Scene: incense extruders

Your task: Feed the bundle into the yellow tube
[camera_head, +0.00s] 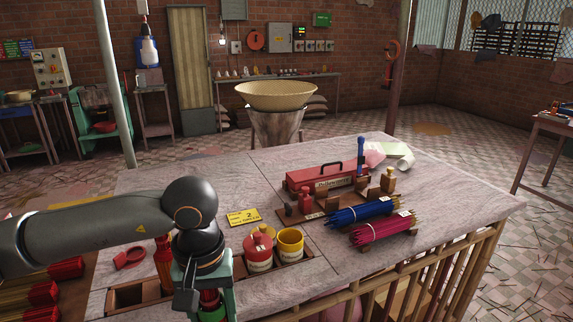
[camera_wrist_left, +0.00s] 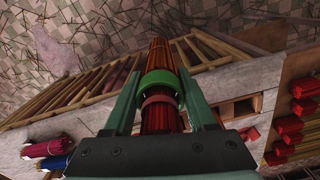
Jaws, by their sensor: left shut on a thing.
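My left gripper (camera_head: 208,297) points down at the table's front edge, left of the tubes. It is shut on a bundle of red-orange sticks (camera_wrist_left: 158,118), which also shows in the left wrist view with a pinkish band and a green ring (camera_wrist_left: 160,79) around it. In the head view the bundle is mostly hidden by the gripper and cut by the lower edge. The yellow tube (camera_head: 290,248) stands upright in the wooden rack (camera_head: 300,263), to the right of the gripper and apart from it. Its top looks open and dark. My right gripper is not in view.
A red-orange object (camera_head: 163,262) stands left of the gripper. Blue (camera_head: 362,212) and pink (camera_head: 383,228) bundles lie to the right.

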